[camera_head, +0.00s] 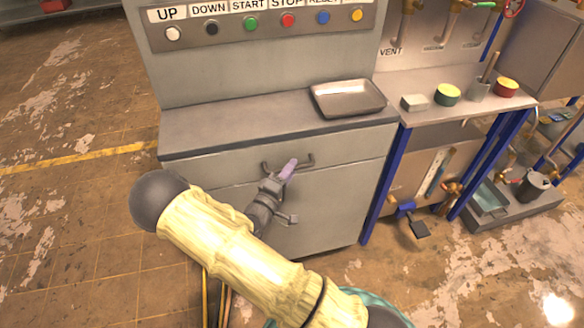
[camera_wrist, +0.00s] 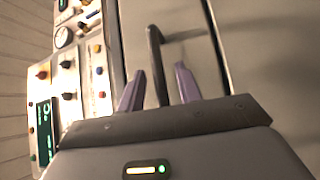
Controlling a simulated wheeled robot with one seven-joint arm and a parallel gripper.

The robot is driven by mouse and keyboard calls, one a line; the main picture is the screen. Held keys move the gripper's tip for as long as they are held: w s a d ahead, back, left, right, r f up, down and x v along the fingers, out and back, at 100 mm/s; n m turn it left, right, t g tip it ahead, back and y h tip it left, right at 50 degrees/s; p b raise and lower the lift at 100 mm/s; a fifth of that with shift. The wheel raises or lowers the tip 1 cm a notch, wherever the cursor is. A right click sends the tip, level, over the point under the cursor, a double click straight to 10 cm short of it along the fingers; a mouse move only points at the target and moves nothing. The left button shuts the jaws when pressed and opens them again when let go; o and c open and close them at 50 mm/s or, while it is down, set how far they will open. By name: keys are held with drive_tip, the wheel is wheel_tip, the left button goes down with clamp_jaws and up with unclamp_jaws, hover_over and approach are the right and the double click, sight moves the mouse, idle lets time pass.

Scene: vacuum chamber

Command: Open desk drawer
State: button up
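The desk drawer (camera_head: 215,168) is a wide grey front under the desktop, flush with the cabinet, so it looks closed. Its dark bar handle (camera_head: 309,161) sits at the middle of the front, partly hidden behind my gripper (camera_head: 288,169). In the wrist view, my gripper (camera_wrist: 159,88) shows two purple fingers spread apart. The handle (camera_wrist: 154,62) stands in the gap between them, with visible space on both sides. The drawer front (camera_wrist: 190,60) fills the area behind the fingers.
A metal tray (camera_head: 348,98) lies on the desktop (camera_head: 235,122). A button panel (camera_head: 260,30) rises behind it. A lower cabinet door (camera_head: 335,205) with its own handle (camera_head: 288,219) is below the drawer. A side bench (camera_head: 425,92) with small containers stands to the right. Floor at left is clear.

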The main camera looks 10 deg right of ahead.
drive_tip(key=shift+w+d+r, duration=0.1)
drive_tip(key=shift+w+d, duration=0.35)
drive_tip(key=shift+d, duration=0.05)
clamp_jaws()
